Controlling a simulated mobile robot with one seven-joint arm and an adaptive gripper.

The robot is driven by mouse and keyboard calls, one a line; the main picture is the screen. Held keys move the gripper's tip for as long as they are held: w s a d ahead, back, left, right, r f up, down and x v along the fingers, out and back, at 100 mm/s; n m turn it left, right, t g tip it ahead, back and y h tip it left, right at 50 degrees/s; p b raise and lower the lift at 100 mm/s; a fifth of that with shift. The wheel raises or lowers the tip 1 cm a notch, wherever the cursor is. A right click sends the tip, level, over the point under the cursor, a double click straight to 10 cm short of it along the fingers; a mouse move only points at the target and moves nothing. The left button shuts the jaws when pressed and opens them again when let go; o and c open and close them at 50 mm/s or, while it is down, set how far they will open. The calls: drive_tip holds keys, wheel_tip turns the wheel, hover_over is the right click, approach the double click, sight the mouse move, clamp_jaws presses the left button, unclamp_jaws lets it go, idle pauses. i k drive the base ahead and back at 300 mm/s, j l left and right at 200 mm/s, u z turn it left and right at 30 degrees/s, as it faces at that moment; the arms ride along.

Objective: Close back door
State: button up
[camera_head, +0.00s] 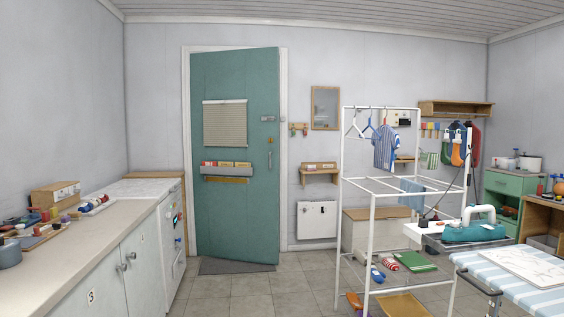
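The back door (235,150) is a tall teal door in the far wall. It has a small blind, a letter rack and a handle (270,160) near its right edge. The door looks slightly ajar: its right edge appears nearer to me than its left, and its bottom edge slants down to the right. The white door frame (284,150) shows beside it. My gripper is not in this view.
A long counter (105,240) with cabinets runs along the left. A white drying rack (371,240) stands right of the door, with an ironing board (515,285) at front right. Tiled floor (240,295) before the door is clear except for a dark mat (225,267).

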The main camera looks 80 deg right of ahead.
sight(240, 221)
drive_tip(key=z, duration=2.4)
drive_tip(key=i+z, duration=0.25)
drive_tip(key=i, duration=2.9)
drive_tip(key=i+u, duration=0.1)
drive_tip(key=i, duration=1.25)
drive_tip(key=i+l, duration=0.2)
drive_tip(key=i, duration=1.2)
